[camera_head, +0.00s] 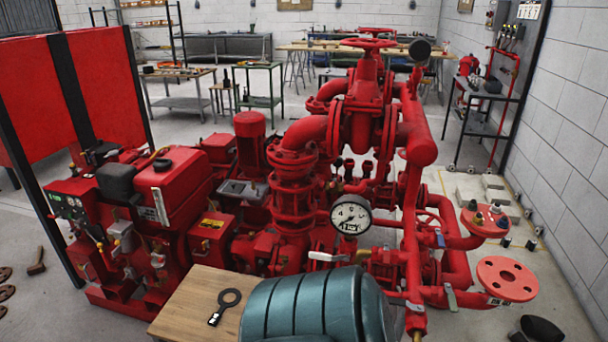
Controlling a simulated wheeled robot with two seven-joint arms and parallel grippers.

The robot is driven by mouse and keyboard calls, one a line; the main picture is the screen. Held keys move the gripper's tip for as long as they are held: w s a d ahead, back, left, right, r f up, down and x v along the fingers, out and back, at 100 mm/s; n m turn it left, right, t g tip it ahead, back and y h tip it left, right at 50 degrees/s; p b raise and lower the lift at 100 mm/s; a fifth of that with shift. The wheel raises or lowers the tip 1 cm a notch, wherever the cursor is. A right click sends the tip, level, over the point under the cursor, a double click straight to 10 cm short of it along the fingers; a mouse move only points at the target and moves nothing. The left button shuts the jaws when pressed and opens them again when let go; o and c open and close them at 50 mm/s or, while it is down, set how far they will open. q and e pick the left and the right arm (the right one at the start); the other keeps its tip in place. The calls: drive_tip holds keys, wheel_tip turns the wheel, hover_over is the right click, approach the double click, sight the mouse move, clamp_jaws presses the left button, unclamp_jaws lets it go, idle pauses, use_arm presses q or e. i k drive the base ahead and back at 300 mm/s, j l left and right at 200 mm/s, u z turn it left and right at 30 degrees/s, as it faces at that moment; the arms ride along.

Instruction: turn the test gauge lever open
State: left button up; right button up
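A round white-faced gauge (350,215) with a dark rim stands upright at the middle of the red pumpset. Below it a pale, silvery lever (328,257) points left and lies nearly level, beside a brass-coloured fitting (384,257). I cannot tell for sure that this is the test gauge lever, nor whether its valve is open or shut. A second grey lever (450,298) hangs down on the lower right pipe. Neither of my grippers is in view.
A wooden tabletop (187,304) at the bottom carries a dark ring-headed tool (224,305). A teal ribbed rounded shape (315,305) fills the bottom centre and hides what is behind it. A pink-red flange (507,279) sticks out at right.

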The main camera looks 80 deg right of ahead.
sight(326, 257)
drive_tip(key=i+z, duration=0.2)
drive_tip(key=i, duration=0.35)
drive_tip(key=i+l+z, duration=0.1)
drive_tip(key=i+z, duration=0.25)
drive_tip(key=i, duration=0.4)
drive_tip(key=i+j+z, duration=0.1)
drive_tip(key=i+z, duration=0.25)
drive_tip(key=i, duration=0.35)
drive_tip(key=i+z, duration=0.2)
drive_tip(key=i, duration=0.45)
drive_tip(key=i+z, duration=0.2)
drive_tip(key=i, duration=0.45)
drive_tip(key=i+j+z, duration=0.2)
drive_tip(key=i, duration=0.45)
drive_tip(key=z, duration=4.3)
